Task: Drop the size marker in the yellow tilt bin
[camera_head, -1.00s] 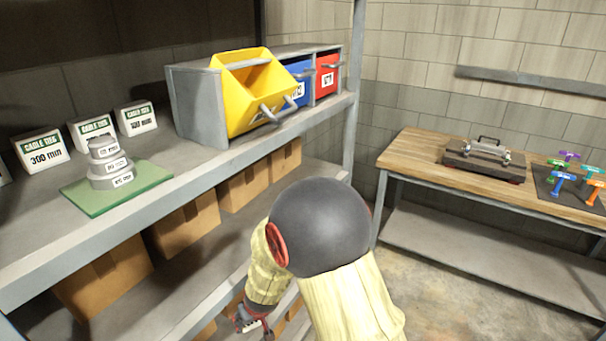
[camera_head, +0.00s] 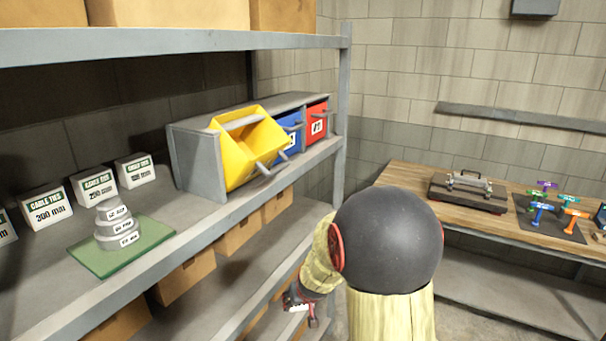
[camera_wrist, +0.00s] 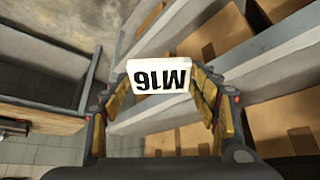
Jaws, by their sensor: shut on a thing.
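My gripper (camera_wrist: 160,88) is shut on a white size marker (camera_wrist: 160,78), which reads M16 upside down in the wrist view. In the head view my gripper (camera_head: 300,301) is low in front of the shelf, below and right of the bins, and the marker there is barely visible. The yellow tilt bin (camera_head: 240,155) stands on the shelf at the left end of a grey rack. It is tipped open toward the front, with a grey handle. My gripper is apart from it.
A blue bin (camera_head: 289,130) and a red bin (camera_head: 317,120) sit right of the yellow one. A stepped grey stack (camera_head: 115,228) stands on a green mat (camera_head: 160,238). Cable tie boxes (camera_head: 95,188) line the shelf. An upper shelf (camera_head: 170,40) hangs above. A workbench (camera_head: 415,185) stands right.

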